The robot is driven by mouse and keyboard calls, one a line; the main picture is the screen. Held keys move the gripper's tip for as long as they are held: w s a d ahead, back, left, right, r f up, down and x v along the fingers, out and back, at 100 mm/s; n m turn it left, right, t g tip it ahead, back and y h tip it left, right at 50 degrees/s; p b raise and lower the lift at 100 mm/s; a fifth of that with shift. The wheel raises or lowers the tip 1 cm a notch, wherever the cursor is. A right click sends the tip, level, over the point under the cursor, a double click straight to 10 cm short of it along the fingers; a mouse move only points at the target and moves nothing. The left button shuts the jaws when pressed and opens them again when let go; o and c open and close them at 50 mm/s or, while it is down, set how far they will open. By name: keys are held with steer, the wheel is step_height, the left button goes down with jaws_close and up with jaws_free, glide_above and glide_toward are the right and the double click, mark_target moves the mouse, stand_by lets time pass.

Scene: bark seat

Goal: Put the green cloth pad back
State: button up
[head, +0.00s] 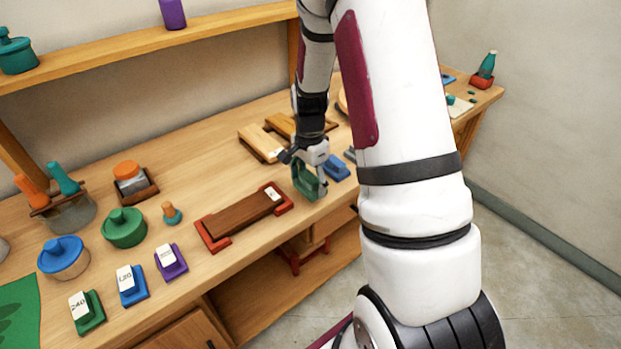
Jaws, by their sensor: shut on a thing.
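My gripper (308,186) is over the workbench, near its front edge, to the right of the red-ended wooden holder. It is shut on a green thing (306,180), which seems to be the green cloth pad. The pad is partly hidden by the fingers, and I cannot tell whether it touches the bench. A blue block (337,168) lies just right of the gripper.
The red-ended holder (243,214) with a dark wooden bar lies left of the gripper. Labelled green (88,316), blue (132,289) and purple (171,265) blocks line the front edge. Pale wooden boards (262,143) lie behind. A green lidded pot (124,228) stands left.

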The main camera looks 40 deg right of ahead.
mark_target(309, 178)
steer(key=w+d, duration=0.2)
steer(key=w, duration=0.1)
steer(key=shift+w+d+f, duration=0.2)
steer(key=shift+w, duration=0.1)
steer(key=shift+w+d+f+p, duration=0.15)
steer(key=shift+f+p, duration=0.1)
steer(key=shift+f, duration=0.65)
steer(key=shift+w+d+f+p, duration=0.1)
steer(key=shift+w+f+p, duration=0.1)
steer(key=shift+f, duration=0.7)
steer(key=shift+f, duration=0.15)
steer(key=o, duration=1.1)
